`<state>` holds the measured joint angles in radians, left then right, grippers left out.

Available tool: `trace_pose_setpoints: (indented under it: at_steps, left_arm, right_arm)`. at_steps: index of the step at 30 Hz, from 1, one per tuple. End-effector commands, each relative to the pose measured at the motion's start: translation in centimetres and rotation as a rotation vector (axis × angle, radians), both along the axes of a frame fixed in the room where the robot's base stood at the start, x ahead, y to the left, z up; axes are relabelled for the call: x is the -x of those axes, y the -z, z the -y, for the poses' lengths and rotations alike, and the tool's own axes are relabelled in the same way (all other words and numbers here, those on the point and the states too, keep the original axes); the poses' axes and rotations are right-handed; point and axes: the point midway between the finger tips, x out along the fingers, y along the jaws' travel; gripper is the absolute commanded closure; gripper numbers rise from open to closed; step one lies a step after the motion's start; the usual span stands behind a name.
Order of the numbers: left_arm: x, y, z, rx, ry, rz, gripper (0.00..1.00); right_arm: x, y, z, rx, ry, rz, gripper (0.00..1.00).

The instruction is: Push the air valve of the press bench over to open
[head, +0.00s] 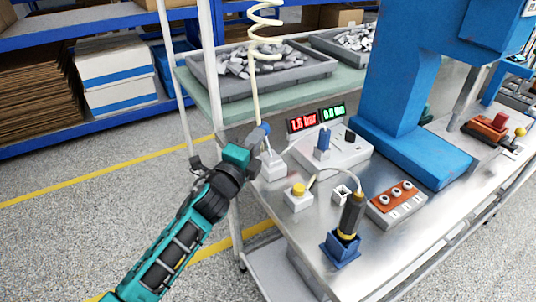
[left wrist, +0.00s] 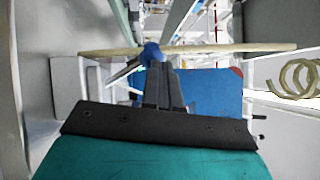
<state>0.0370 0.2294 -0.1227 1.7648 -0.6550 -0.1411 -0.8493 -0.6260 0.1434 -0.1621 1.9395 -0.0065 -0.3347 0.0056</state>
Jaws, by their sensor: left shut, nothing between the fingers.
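The air valve (head: 272,167) is a small pale block at the left edge of the press bench, under the coiled hose. A blue knob (head: 264,128) shows above it, right at the tips of my left gripper (head: 257,140). In the left wrist view the blue knob (left wrist: 152,51) sits just beyond the shut, empty fingers (left wrist: 163,82). I cannot tell whether they touch it. The gripper hides part of the valve, and the lever's exact position is unclear. My right gripper is not in view.
A red display (head: 302,122) reads about 1.6 bar beside a green one (head: 333,114). A yellow button box (head: 299,198), a tool in a blue holder (head: 341,250) and an orange-topped panel (head: 397,205) stand nearby. The blue press (head: 405,100) rises at right.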

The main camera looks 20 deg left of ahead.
Motion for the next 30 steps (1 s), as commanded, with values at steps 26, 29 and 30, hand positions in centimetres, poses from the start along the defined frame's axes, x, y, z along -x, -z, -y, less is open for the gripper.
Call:
trace_pose_setpoints:
  at_steps: [26,29,30]
  left_arm:
    - [-0.61,0.06,-0.83,-0.002,-0.002,0.001,1.0]
    - [-0.61,0.03,-0.87,-0.003,-0.002,0.001,1.0]
    - [-0.62,0.02,-0.9,-0.003,-0.002,0.001,1.0]
  right_arm:
    - [-0.07,-0.24,-0.03,-0.001,0.001,0.002,0.62]
    - [-0.08,-0.27,-0.04,-0.001,0.001,0.002,0.62]
    - [-0.09,-0.31,-0.05,-0.001,0.001,0.002,0.62]
